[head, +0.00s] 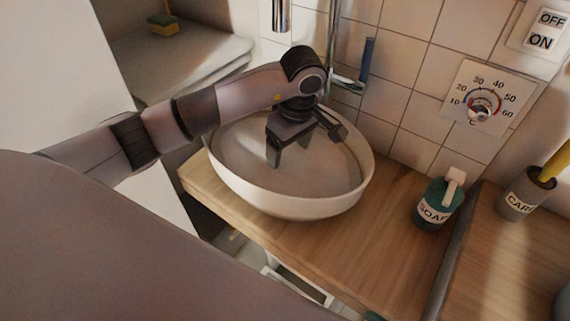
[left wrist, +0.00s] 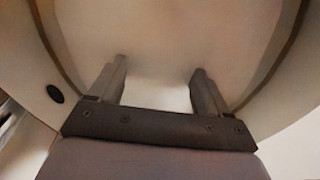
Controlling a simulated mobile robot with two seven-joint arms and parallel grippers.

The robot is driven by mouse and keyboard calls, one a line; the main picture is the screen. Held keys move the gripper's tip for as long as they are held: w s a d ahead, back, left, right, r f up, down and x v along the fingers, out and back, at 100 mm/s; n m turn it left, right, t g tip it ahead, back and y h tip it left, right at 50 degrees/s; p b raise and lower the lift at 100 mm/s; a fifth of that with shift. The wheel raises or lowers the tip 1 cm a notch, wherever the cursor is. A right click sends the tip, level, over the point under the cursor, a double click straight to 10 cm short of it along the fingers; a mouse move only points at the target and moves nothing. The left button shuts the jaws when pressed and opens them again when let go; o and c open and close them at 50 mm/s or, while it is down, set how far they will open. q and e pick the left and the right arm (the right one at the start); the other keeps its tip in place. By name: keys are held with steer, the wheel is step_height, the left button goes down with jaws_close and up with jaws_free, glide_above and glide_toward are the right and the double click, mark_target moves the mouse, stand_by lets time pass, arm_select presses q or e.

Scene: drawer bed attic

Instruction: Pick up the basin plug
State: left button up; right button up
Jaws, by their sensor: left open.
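The white oval basin (head: 235,185) stands on a wooden counter. My left gripper (head: 306,148) is open over the inside of the basin, its fingers pointing down. In the left wrist view my open fingers (left wrist: 159,72) have nothing between them but the pale basin surface (left wrist: 165,35) beyond. A small dark oval (left wrist: 55,94) shows at the left of that view; I cannot tell whether it is the basin plug or a hole. No plug can be made out in the head view, where my gripper and arm cover part of the basin. My right gripper is not in view.
A green soap bottle (head: 437,204) stands on the counter (head: 350,240) right of the basin. A grey cup labelled CARE (head: 518,203) is farther right. A tiled wall (head: 405,105) with a dial (head: 481,103) closes off the back. A sponge (head: 163,25) lies on a shelf at upper left.

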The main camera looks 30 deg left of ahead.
mark_target(283, 159)
arm_select(q)
steer(key=f, duration=0.1)
steer(key=a+f, duration=0.1)
steer(key=f, duration=0.1)
steer(key=shift+s+f, duration=0.2)
steer(key=shift+w+a+f, duration=0.1)
steer(key=shift+f, duration=0.35)
steer(key=c, duration=1.1)
steer(key=shift+r+p, duration=0.2)
steer(key=shift+p, duration=0.1)
